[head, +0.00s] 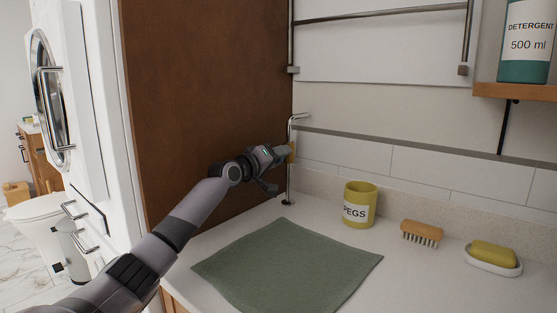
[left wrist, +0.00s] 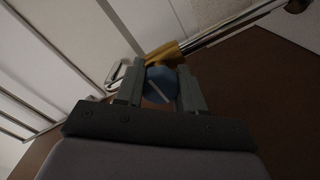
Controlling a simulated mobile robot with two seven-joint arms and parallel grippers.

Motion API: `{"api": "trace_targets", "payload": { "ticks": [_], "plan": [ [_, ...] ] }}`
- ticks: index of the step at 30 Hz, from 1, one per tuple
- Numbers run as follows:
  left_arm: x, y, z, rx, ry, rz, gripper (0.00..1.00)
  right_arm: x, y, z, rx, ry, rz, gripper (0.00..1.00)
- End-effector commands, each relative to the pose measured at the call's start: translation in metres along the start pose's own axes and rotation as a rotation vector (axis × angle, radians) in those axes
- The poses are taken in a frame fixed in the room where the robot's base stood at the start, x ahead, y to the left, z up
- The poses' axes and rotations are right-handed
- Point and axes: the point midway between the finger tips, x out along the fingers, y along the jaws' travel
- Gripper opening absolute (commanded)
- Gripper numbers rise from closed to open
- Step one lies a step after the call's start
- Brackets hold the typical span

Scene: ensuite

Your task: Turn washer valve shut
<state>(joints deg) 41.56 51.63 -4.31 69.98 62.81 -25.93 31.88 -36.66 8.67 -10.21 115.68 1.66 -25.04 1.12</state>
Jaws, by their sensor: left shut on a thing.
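The washer valve has a brass body (left wrist: 164,54) on a chrome pipe, and a blue knob (left wrist: 159,82) with a pale line across it. In the head view the brass part (head: 292,153) shows at the upright pipe (head: 289,183), and the knob is hidden by my gripper. My left gripper (head: 279,155) reaches the valve from the left, near the brown panel. In the left wrist view its two fingers (left wrist: 160,92) stand on either side of the blue knob and are shut on it. My right gripper is in neither view.
A green cloth (head: 288,264) lies flat on the white counter below my left arm. A yellow pegs cup (head: 360,205), a brush (head: 422,233) and a soap dish (head: 493,264) stand to the right. The brown panel (head: 205,95) rises behind the arm. A rail (head: 380,14) hangs above.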

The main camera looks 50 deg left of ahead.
Motion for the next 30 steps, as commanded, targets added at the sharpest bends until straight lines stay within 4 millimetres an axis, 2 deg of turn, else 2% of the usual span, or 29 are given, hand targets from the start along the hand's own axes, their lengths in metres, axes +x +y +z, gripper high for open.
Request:
{"api": "trace_targets", "payload": {
  "ticks": [9,21,22,24,30],
  "plan": [
    [0.0006,-0.0017,0.0044,0.074,-0.009,-0.003,0.08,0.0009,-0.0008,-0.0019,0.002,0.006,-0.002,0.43],
    [0.0007,-0.0022,0.0051,0.081,-0.011,-0.004,0.08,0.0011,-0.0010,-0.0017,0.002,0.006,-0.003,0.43],
    [0.0007,-0.0022,0.0051,0.081,-0.011,-0.005,0.41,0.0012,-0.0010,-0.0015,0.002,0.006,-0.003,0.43],
    [0.0007,-0.0021,0.0048,0.079,-0.010,-0.004,0.64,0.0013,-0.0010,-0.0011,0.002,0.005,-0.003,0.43],
    [0.0004,-0.0014,0.0026,0.078,-0.006,-0.003,0.64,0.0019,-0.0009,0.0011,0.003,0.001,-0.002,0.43]
  ]
}}
